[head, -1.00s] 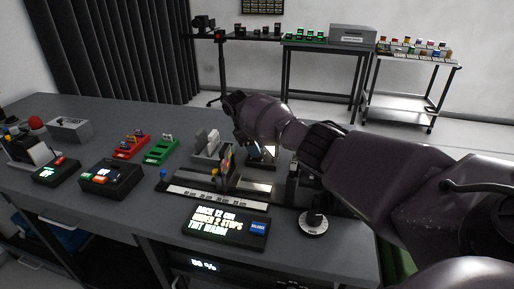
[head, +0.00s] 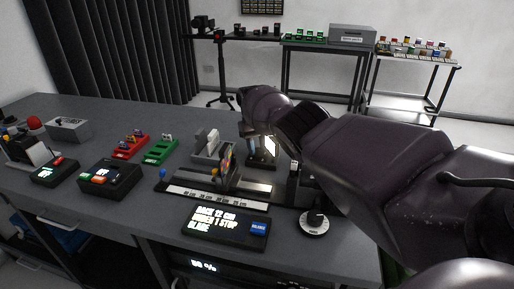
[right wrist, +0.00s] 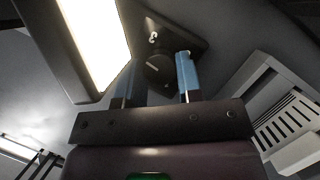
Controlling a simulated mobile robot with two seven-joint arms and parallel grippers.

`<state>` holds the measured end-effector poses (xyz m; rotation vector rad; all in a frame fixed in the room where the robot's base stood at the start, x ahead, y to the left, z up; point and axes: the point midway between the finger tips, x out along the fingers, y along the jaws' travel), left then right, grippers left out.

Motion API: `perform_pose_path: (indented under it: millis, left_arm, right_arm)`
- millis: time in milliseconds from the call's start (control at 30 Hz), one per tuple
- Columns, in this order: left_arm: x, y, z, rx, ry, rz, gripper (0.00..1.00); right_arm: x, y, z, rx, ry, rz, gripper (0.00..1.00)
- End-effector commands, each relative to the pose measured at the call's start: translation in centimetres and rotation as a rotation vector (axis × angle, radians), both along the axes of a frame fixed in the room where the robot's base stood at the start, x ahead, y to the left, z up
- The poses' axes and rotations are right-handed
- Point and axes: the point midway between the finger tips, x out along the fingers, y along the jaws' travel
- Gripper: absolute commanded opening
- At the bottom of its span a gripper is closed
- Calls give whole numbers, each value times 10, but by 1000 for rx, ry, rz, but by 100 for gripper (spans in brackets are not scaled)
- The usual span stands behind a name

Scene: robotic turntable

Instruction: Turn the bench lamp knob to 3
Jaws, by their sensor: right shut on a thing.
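The bench lamp's lit panel (head: 269,147) stands at the back of the turntable set on the bench, partly behind my right arm in the head view. The panel (right wrist: 92,40) glows bright at the upper left of the right wrist view. Beside it is a round black knob (right wrist: 155,70) on a dark plate with a pale mark above it. My right gripper (right wrist: 158,76) has its blue-tipped fingers on either side of this knob and is shut on it. My left gripper is not in view.
Another black knob (head: 315,221) on a white dial sits at the bench's front right. A text display (head: 226,226) lies left of it, in front of the turntable rig (head: 219,196). Red and green trays (head: 160,150) and a button box (head: 110,178) stand farther left.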

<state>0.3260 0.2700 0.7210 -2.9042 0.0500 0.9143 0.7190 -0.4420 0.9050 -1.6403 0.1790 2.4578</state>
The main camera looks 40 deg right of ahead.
Motion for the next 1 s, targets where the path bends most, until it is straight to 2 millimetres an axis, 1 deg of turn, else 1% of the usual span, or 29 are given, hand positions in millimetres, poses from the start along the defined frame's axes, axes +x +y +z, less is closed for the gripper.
perform_pose_path:
  millis: [200, 433, 767, 1000]
  left_arm:
    - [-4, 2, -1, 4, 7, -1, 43]
    - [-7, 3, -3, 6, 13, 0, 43]
    - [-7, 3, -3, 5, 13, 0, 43]
    - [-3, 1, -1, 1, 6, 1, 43]
  right_arm:
    - [0, 0, 0, 1, -1, -135, 10]
    - [0, -1, -1, 0, -2, -217, 10]
    - [0, -1, -1, 0, -2, -246, 10]
    - [0, -1, 0, 0, -2, -245, 10]
